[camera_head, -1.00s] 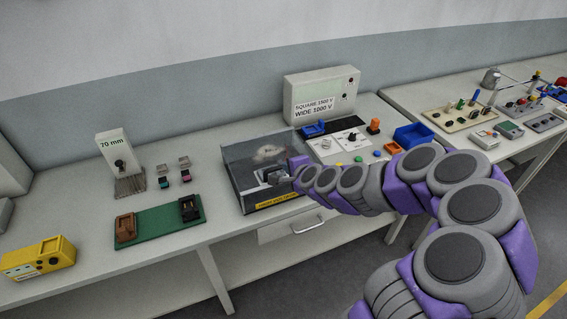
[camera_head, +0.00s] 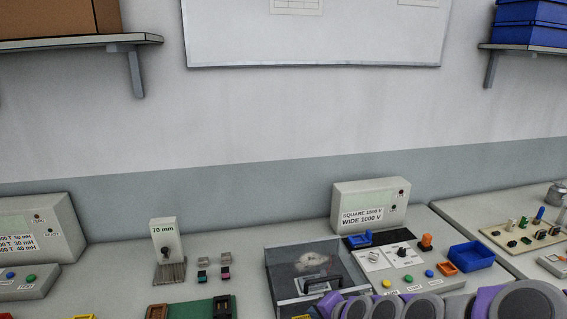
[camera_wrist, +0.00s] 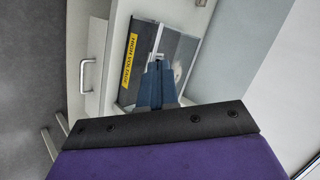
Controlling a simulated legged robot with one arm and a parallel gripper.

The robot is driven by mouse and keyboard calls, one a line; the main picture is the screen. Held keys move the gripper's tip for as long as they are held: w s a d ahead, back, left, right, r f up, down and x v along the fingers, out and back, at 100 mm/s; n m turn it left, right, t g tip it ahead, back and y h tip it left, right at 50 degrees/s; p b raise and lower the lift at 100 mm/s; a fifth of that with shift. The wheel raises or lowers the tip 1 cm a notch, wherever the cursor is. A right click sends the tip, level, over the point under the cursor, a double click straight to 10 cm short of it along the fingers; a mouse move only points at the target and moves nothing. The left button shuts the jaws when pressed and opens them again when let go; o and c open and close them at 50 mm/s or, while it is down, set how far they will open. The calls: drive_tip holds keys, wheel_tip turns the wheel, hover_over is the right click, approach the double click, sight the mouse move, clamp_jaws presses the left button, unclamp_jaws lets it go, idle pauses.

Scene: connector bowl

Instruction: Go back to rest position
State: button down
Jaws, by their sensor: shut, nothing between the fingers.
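My gripper (camera_wrist: 158,84) shows in the wrist view with its two dark blue-grey fingers together and nothing between them. Beyond the fingertips is the clear-sided box (camera_wrist: 182,46) with a yellow HIGH VOLTAGE label (camera_wrist: 131,60). In the head view the same box (camera_head: 283,262) stands on the bench, with a pale object (camera_head: 314,259) seen through its top. My purple and grey arm comes in from the lower right and ends at the front of the box. I cannot tell whether the fingers touch it.
A grey meter box (camera_head: 369,203) stands behind a switch panel (camera_head: 378,258), with a blue bin (camera_head: 471,256) to its right. A 70 mm stand (camera_head: 166,246) and small connectors (camera_head: 226,272) are at left. A drawer handle (camera_wrist: 87,75) shows in the wrist view.

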drive_tip(key=s+d+r+n+g+h, duration=0.1)
drive_tip(key=s+n+g, duration=0.2)
drive_tip(key=s, duration=0.7)
drive_tip(key=s+d+r+n+g+h, duration=0.2)
drive_tip(key=s+n+g, duration=0.1)
drive_tip(key=s, duration=0.8)
drive_tip(key=s+d+r+n+g+h, duration=0.1)
drive_tip(key=s+d+n+g+h, duration=0.1)
drive_tip(key=s, duration=0.9)
drive_tip(key=shift+r+n+g, duration=0.35)
drive_tip(key=shift+n+g, duration=0.25)
drive_tip(key=shift+g, duration=0.4)
